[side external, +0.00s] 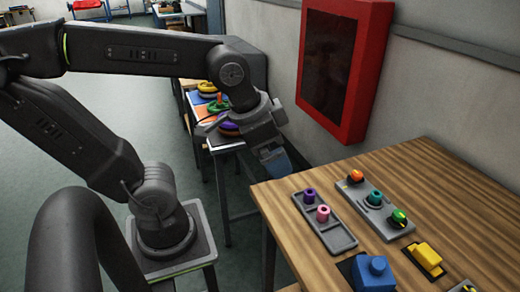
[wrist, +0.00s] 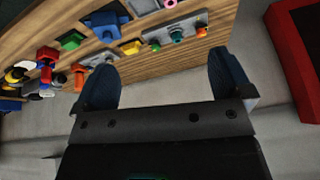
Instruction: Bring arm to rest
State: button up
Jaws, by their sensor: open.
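My gripper (side external: 272,160) is off the far left edge of the wooden table (side external: 400,165) in the side external view, held above the level of the tabletop. In the wrist view my gripper (wrist: 165,85) has two dark blue fingers spread wide apart, with nothing between them but a strip of wall and table edge. It is open and empty. My arm is bent, with its upper link nearly level and the wrist angled down towards the table.
A grey tray (side external: 335,238) holds purple and pink pieces. Beside it a grey panel (side external: 368,213) carries orange, teal and green parts. Blue (side external: 375,275) and yellow (side external: 425,258) blocks sit nearer. A red wall cabinet (side external: 358,120) stands close behind the table. Stands with coloured rings (side external: 228,128) are behind my gripper.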

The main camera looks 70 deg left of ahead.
jog(key=shift+s+a+f+n+t, duration=0.2)
jog(key=shift+s+a+n, duration=0.1)
jog(key=shift+s+n, duration=0.25)
jog(key=shift+s+a+f+n+t, duration=0.15)
jog(key=shift+s+a+n, duration=0.1)
jog(key=shift+s+n, duration=0.25)
